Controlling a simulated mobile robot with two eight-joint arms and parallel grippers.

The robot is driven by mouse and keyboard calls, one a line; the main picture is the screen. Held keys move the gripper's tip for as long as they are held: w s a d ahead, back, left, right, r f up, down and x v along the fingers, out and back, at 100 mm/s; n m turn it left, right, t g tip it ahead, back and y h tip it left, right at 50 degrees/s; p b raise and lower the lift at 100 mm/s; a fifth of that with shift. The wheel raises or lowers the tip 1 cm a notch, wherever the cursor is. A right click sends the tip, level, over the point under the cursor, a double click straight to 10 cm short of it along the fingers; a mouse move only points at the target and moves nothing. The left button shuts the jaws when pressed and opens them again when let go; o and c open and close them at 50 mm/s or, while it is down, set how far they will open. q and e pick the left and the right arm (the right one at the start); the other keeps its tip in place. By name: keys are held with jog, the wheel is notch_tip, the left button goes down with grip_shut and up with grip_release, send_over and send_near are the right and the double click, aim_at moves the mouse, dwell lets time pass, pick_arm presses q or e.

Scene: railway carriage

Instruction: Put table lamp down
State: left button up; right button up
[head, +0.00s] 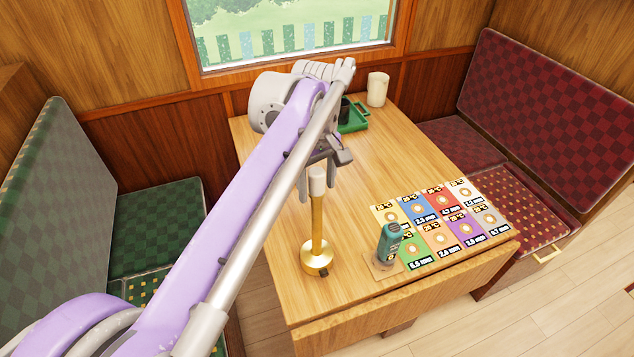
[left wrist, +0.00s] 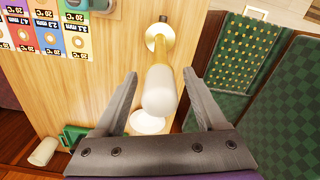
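The table lamp (head: 316,225) has a brass stem, a round brass base and a white top. It stands upright, its base apparently resting on the wooden table (head: 360,215) near the left edge. My left gripper (head: 320,165) is above the lamp at its white top, partly hidden by its own arm in the head view. In the left wrist view, the lamp's white top (left wrist: 160,92) lies between the two spread fingers of my left gripper (left wrist: 161,76), with a visible gap on each side. My right gripper is not in view.
Colored cards (head: 435,222) and a teal device (head: 388,243) on a small pad lie right of the lamp. A green tray (head: 354,116) and a white cup (head: 377,89) are at the back. A white disc (left wrist: 150,122) shows beyond the lamp. Benches flank the table.

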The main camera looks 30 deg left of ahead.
pick_arm(q)
notch_tip(320, 180, up, 12)
jog(key=shift+r+p, duration=0.15)
jog(key=shift+p, duration=0.75)
jog(key=s+d+f+m+t, duration=0.2)
jog(key=s+f+m, duration=0.4)
jog(key=f, duration=0.8)
jog(key=s+d+f+m+t, duration=0.3)
jog(key=s+f+m, duration=0.3)
jog(key=s+f, duration=0.4)
notch_tip(320, 180, down, 4)
jog(key=shift+d+f+m, duration=0.2)
jog(key=shift+d+m, duration=0.2)
jog(key=shift+d, duration=0.5)
